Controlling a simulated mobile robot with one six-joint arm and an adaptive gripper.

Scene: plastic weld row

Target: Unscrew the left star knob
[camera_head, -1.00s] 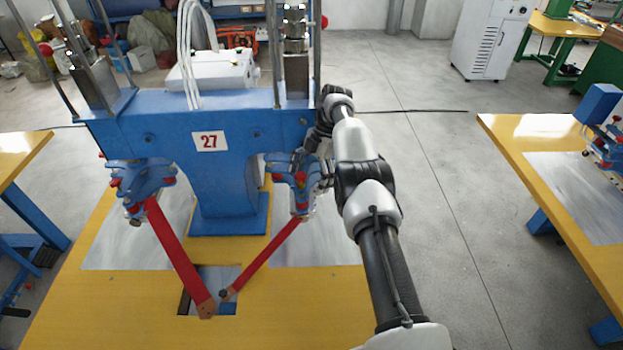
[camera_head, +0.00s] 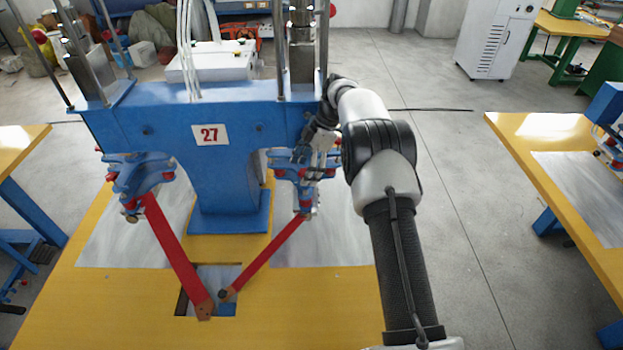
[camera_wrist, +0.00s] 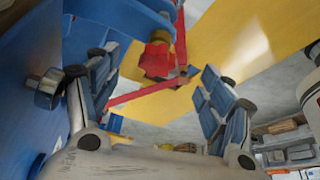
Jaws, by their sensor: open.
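My gripper (camera_head: 316,157) is at the right-hand clamp head (camera_head: 293,172) of the blue machine, on that head's right side. In the wrist view my gripper (camera_wrist: 160,88) is open, with its blue-padded fingers apart and nothing held. A red star-shaped knob (camera_wrist: 157,61) on a brass-coloured neck shows in the gap, beyond the fingertips; I see no contact. In the head view small red knobs sit on this head and on the left-hand clamp head (camera_head: 139,180). I cannot tell which knob is the left star knob; my gripper partly hides the right-hand head.
Two red arms (camera_head: 178,255) slant down to the yellow table (camera_head: 130,310). The blue machine body (camera_head: 225,150) stands close to my gripper. A second yellow table (camera_head: 565,185) is at the right, with open floor between. A metal round part (camera_wrist: 43,92) sits beside the left finger.

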